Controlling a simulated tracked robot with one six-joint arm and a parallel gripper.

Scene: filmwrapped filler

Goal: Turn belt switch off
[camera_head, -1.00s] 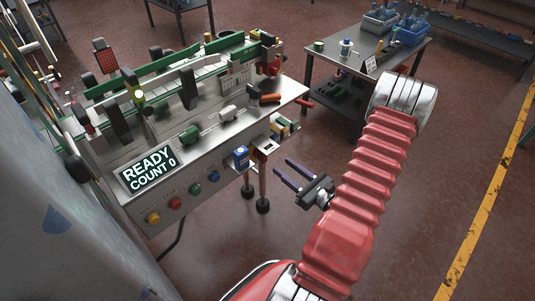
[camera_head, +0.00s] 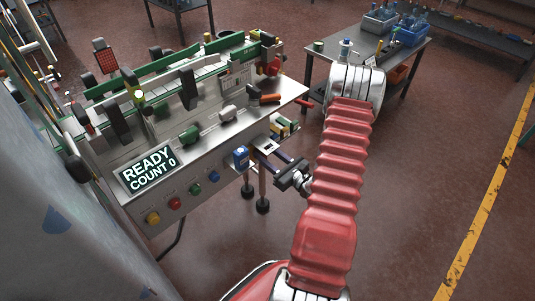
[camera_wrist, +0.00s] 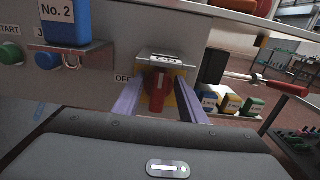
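The belt switch is a red knob (camera_wrist: 158,88) on a yellow plate under a small metal hood (camera_wrist: 166,60), on the machine's front panel. Its grip stands about upright, with the word OFF to its left. Any label on its right is hidden. In the wrist view, my gripper (camera_wrist: 160,84) is open, with one purple finger on each side of the knob. I cannot tell whether the fingers touch it. In the head view, my gripper (camera_head: 266,159) reaches the panel's right end from below, and the hood (camera_head: 269,146) shows above the fingers; the knob is not clear there.
A blue No. 2 block (camera_wrist: 66,22) sits on a bracket just left of the switch. A green START button (camera_wrist: 11,53) is farther left. A display (camera_head: 148,170) reads READY COUNT 0.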

